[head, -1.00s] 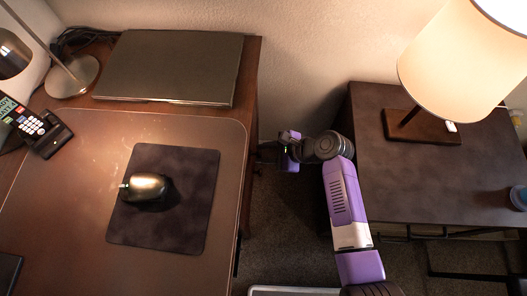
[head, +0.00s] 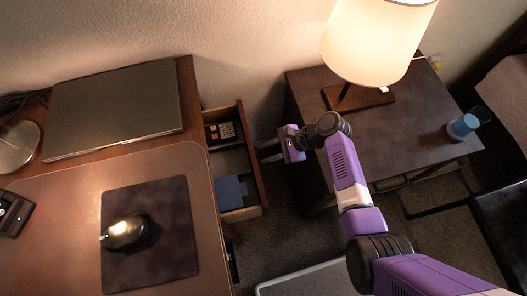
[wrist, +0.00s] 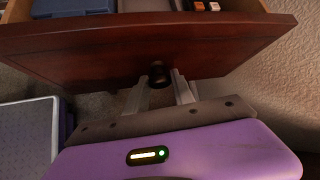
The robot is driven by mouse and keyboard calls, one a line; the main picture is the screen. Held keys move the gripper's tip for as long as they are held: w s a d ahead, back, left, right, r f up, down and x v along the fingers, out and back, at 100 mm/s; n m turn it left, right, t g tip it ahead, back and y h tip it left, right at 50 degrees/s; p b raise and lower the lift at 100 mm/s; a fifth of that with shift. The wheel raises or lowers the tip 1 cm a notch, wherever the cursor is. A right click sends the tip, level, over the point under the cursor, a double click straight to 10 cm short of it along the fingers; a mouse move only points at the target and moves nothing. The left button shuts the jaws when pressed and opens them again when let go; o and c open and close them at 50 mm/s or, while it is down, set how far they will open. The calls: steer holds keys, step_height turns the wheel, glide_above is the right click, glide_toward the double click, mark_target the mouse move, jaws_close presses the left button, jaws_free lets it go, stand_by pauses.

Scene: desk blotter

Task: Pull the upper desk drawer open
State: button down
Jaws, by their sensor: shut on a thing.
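The upper desk drawer (head: 251,150) stands out from the right side of the desk (head: 187,80), open with its inside showing. It holds a calculator (head: 220,131) and a blue item (head: 230,193). In the wrist view, the reddish-brown drawer front (wrist: 90,50) crosses the top, with a dark round knob (wrist: 158,74) near its middle. My gripper (wrist: 160,84) has one finger on each side of the knob and is shut on it. In the head view, my gripper (head: 268,149) is at the drawer front's outer face; the knob is hidden there.
A side table (head: 420,110) with a lamp (head: 372,42) and a blue cup (head: 462,127) stands right of the drawer, close to my arm. A light-rimmed bin or tray (head: 310,280) is on the floor below. Carpet shows between desk and table.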

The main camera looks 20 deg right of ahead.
steer(key=c, duration=1.1)
jaws_free()
steer(key=shift+o, duration=0.2)
steer(key=p+v, duration=0.1)
steer(key=v, duration=0.6)
steer(key=shift+d+r, duration=0.25)
steer(key=shift+p, duration=0.3)
